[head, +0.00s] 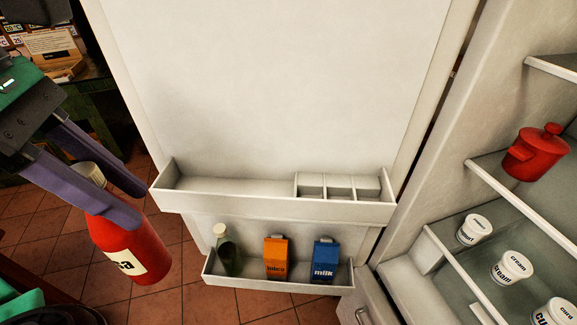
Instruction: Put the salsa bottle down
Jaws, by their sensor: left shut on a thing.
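The salsa bottle (128,248) is red with a pale cap and a white label ending in "sa". It shows in the head view at the lower left, tilted a little. My left gripper (138,205) is shut on it near the neck, one purple finger on each side, and holds it in the air left of the open fridge door. The near finger hides part of the bottle's upper body. My right gripper is not in view.
The upper door shelf (230,186) is empty, with small compartments at its right. The lower door shelf (300,286) holds a green glass bottle (229,256), an orange juice carton (277,258) and a blue milk carton (323,262). A red pot (535,153) and white tubs (511,267) stand inside the fridge.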

